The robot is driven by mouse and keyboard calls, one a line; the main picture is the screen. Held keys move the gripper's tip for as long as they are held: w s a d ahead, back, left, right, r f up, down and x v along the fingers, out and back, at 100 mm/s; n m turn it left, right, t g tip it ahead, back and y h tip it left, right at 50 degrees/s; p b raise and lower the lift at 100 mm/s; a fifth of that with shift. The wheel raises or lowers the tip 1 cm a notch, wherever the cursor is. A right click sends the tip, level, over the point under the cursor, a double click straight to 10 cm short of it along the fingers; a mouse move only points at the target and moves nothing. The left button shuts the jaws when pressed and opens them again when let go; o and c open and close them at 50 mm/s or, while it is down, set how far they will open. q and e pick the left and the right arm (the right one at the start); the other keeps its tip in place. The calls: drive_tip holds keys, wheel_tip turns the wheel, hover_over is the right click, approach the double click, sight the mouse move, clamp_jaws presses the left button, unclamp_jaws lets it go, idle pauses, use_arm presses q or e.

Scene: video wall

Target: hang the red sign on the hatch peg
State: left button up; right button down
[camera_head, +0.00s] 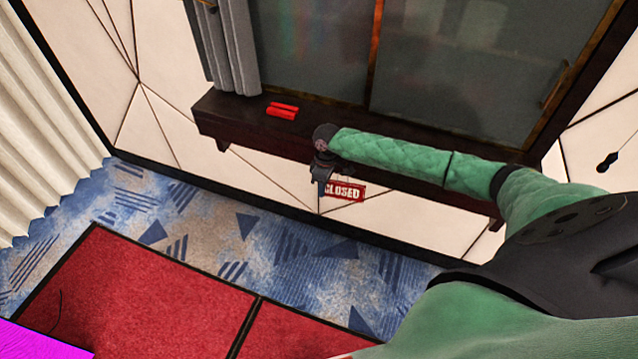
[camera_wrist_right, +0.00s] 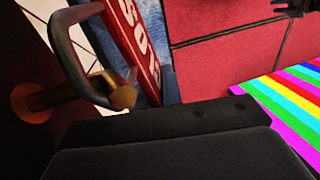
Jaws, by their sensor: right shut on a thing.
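The red sign (camera_head: 343,191) with white "CLOSED" lettering hangs below the dark wooden ledge of the hatch (camera_head: 240,128). My right gripper (camera_head: 321,172) is shut at the sign's upper left, at the end of the green-sleeved arm. In the right wrist view, the sign (camera_wrist_right: 137,42) is partly seen, with a dark curved hanger loop (camera_wrist_right: 66,55) beside it. A brass-coloured peg (camera_wrist_right: 30,101) with a faceted tip lies at that loop. I cannot tell whether the loop is around the peg or only in front of it.
Two red blocks (camera_head: 282,110) lie on the ledge, left of my arm. A grey curtain (camera_head: 228,50) and glass panes stand above. Red mats (camera_head: 140,290) lie on blue patterned carpet. A rainbow-striped surface (camera_wrist_right: 285,100) shows at right in the wrist view.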

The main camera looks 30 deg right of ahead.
drive_tip(key=shift+s+d+f, duration=0.1)
drive_tip(key=shift+s+d, duration=0.2)
drive_tip(key=shift+s, duration=0.1)
drive_tip(key=s+a+p, duration=0.1)
drive_tip(key=a+p, duration=0.1)
drive_tip(key=s+a, duration=0.1)
drive_tip(key=a, duration=0.1)
drive_tip(key=shift+s+p, duration=0.3)
drive_tip(key=shift+p, duration=0.1)
drive_tip(key=shift+w, duration=0.1)
idle(0.4)
